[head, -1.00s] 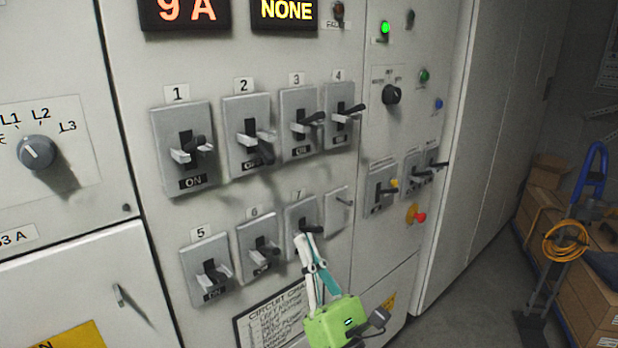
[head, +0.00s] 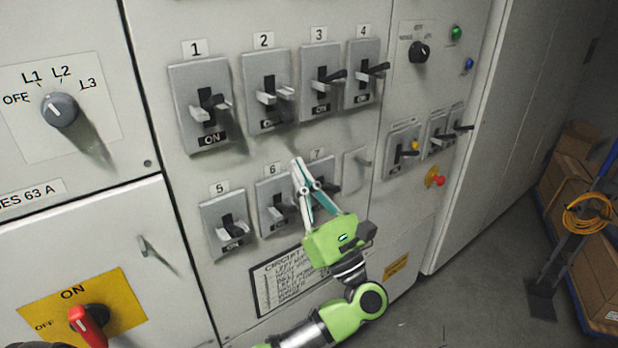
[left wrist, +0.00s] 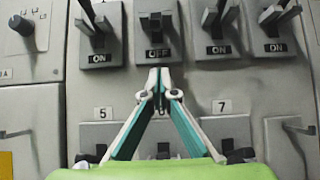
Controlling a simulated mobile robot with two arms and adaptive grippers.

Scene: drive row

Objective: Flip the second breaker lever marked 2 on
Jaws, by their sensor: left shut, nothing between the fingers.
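Breaker 2 (head: 267,110) is a grey plate with a pale lever (head: 277,94), in the upper row under its number 2 label (head: 263,40). My left gripper (head: 297,162) is shut and empty, pointing up in front of the lower row, between breakers 6 and 7. In the left wrist view its closed fingertips (left wrist: 158,72) are just below the breaker 2 plate. I cannot tell the gap to the panel. My right gripper is not in view.
Breaker 1 (head: 190,80) is at the left, breakers 3 (head: 310,100) and 4 (head: 355,90) at the right. Breakers 5 (head: 212,215) and 6 (head: 267,190) are below. A rotary knob (head: 60,109) and red handle (head: 88,325) are farther left.

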